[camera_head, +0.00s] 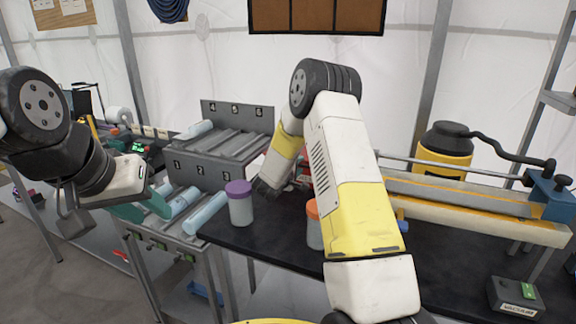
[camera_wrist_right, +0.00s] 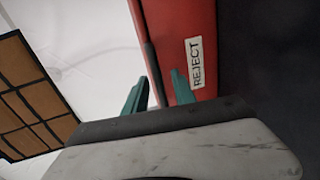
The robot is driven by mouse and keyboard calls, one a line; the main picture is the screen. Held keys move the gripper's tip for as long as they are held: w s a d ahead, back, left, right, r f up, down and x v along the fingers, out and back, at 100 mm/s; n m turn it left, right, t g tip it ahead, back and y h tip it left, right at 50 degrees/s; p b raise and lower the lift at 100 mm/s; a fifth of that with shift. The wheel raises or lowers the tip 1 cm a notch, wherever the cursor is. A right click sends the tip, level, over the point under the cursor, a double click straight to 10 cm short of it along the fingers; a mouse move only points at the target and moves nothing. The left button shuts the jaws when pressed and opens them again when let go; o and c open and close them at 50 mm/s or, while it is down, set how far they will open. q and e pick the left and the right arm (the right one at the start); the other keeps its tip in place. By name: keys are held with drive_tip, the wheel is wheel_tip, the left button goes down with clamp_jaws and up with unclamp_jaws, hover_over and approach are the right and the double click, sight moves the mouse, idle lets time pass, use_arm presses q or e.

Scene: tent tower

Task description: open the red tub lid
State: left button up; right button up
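The red tub shows large in the right wrist view (camera_wrist_right: 190,35), with a white REJECT label on it. In the head view only slivers of red (camera_head: 308,180) show behind my right arm. My right gripper (camera_wrist_right: 158,88) has its two teal fingers apart, close to the tub's edge, where a dark strip runs. I cannot tell whether they touch it, and its lid cannot be made out separately. My left gripper (camera_head: 143,207) is at the left, over the tube bench, its teal fingers apart and nothing seen between them.
A purple-lidded jar (camera_head: 240,205) and an orange-lidded jar (camera_head: 313,225) stand on the dark table (camera_head: 280,245) close to my right arm. A numbered grey rack (camera_head: 225,140) stands behind. A sealer-like machine (camera_head: 470,200) fills the right. Pale tubes (camera_head: 205,212) lie at left.

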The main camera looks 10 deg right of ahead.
drive_tip(key=shift+w, duration=0.1)
clamp_jaws()
idle(1.4)
